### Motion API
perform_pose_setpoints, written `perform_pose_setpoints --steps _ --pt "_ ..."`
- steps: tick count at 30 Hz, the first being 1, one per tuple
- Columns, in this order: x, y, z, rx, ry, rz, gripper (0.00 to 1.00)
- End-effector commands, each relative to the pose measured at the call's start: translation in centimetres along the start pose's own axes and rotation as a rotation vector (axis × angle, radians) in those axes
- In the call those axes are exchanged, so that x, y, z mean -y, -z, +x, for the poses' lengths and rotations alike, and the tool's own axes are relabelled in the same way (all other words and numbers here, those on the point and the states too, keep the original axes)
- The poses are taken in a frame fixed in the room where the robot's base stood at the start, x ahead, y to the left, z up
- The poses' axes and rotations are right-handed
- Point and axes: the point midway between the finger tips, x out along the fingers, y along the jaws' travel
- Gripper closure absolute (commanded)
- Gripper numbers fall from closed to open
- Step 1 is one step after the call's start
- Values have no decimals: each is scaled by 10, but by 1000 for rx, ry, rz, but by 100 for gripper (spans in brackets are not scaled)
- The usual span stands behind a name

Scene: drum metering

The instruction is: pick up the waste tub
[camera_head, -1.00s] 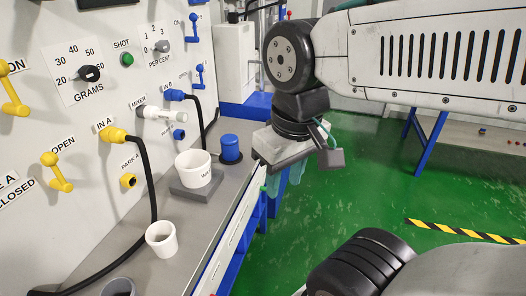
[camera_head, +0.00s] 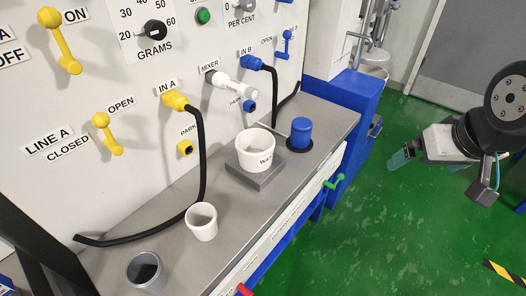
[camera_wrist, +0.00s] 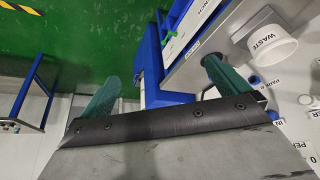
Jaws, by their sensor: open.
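The waste tub (camera_head: 254,148) is a white round open tub with a label on its side that starts "WA". It stands upright on a grey square pad on the bench, below the mixer. In the wrist view the waste tub (camera_wrist: 270,40) shows at the upper right, with "WASTE" readable. My gripper (camera_head: 403,157) is at the right of the head view, out over the green floor and well apart from the tub. In the wrist view its green fingers (camera_wrist: 160,88) are spread wide with nothing between them.
A blue capped cylinder (camera_head: 301,134) stands right of the tub. A smaller white cup (camera_head: 202,222) and a grey cup (camera_head: 146,271) stand nearer on the bench (camera_head: 178,250). A black hose (camera_head: 203,160) hangs from IN A. A white mixer nozzle (camera_head: 232,86) juts out above the tub.

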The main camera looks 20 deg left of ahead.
Motion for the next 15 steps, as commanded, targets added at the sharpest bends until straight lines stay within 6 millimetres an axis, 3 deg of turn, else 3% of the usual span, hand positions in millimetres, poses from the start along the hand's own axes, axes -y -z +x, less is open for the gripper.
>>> perform_pose_setpoints --steps 1,3,7,10,15 --pt "20 17 23 -45 25 -49 0" --pt "50 42 50 -136 61 -107 0" --pt "114 73 94 -302 142 -205 0" --pt "166 85 122 -426 208 -269 0" --pt "238 82 150 -594 315 -342 0"
